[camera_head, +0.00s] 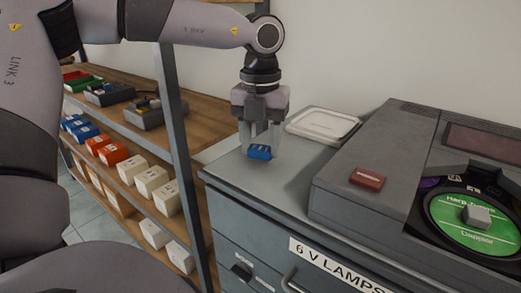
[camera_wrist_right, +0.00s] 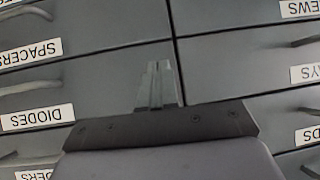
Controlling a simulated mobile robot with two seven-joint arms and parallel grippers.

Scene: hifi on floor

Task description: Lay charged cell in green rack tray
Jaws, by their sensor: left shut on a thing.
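My left gripper (camera_head: 260,146) points down over the left end of the grey cabinet top. It is shut on a small blue block with white marks (camera_head: 260,153), likely the cell; I cannot read whether it is charged. The block is close to the cabinet top; I cannot tell if it touches. A green tray (camera_head: 84,83) with a red one beside it (camera_head: 72,75) sits at the far left of the upper wooden shelf, partly cut by my arm. My right gripper (camera_wrist_right: 160,68) shows in the right wrist view with its fingers together and nothing seen between them.
A shelf post (camera_head: 178,130) rises between cabinet and shelves. Dark trays (camera_head: 109,93) and small boxes fill the shelves. Labelled drawers (camera_wrist_right: 230,75) face my right gripper.

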